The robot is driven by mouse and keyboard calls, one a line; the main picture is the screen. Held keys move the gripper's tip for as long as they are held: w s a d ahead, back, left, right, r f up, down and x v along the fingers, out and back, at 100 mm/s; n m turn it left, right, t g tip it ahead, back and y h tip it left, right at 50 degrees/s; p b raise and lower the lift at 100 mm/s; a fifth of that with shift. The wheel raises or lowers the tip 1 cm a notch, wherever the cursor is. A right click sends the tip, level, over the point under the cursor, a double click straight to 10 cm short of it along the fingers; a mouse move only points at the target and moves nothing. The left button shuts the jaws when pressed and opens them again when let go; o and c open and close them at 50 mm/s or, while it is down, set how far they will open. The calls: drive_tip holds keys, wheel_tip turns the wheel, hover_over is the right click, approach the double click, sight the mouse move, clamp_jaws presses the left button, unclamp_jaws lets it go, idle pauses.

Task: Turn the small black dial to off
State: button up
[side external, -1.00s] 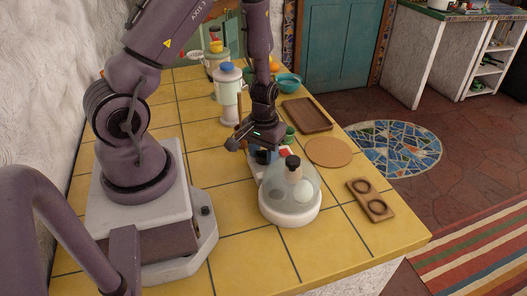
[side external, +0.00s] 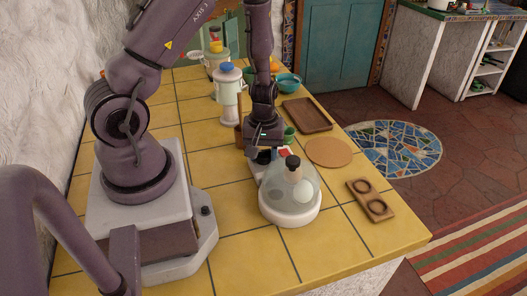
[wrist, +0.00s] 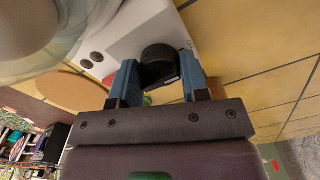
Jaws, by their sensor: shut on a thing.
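The small black dial (wrist: 160,55) stands out from a white housing joined to an appliance with a clear dome. In the wrist view it sits between the two blue finger pads of my gripper (wrist: 161,80), which is shut on it. In the side view my gripper (side external: 262,149) points down at the rear of the appliance and largely hides the dial. The appliance's white base (side external: 290,214) and clear dome (side external: 276,190) stand on the yellow counter; a white egg (side external: 303,191) shows inside. I cannot read the dial's setting.
A wooden holder with two round hollows (side external: 370,200), a round board (side external: 328,152) and a brown tray (side external: 307,114) lie to the right. A white blue-topped container (side external: 229,95) stands behind. The front counter is clear.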

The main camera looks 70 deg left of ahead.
sight(263, 151)
drive_tip(key=o, duration=0.9)
drive_tip(key=shift+r, duration=0.1)
wheel_tip(263, 151, up, 13)
drive_tip(key=shift+f, duration=0.1)
idle(0.3)
drive_tip(key=s+d+r+m+t, duration=0.2)
drive_tip(key=d+r+m, duration=0.2)
drive_tip(key=r, duration=0.2)
drive_tip(key=s+d+r+m+t, duration=0.1)
drive_tip(key=s+d+r+m, duration=0.1)
drive_tip(key=d+r+m, duration=0.2)
drive_tip(key=s+d+r+m+t, duration=0.2)
drive_tip(key=s+d+r+m, duration=0.1)
drive_tip(key=r, duration=0.5)
drive_tip(key=shift+s+d+r+m+t, duration=0.15)
drive_tip(key=shift+d+m, duration=0.25)
drive_tip(key=shift+m, duration=0.25)
drive_tip(key=shift+w+d+r+m+t, duration=0.15)
drive_tip(key=shift+d+m, duration=0.25)
drive_tip(key=shift+m, duration=0.25)
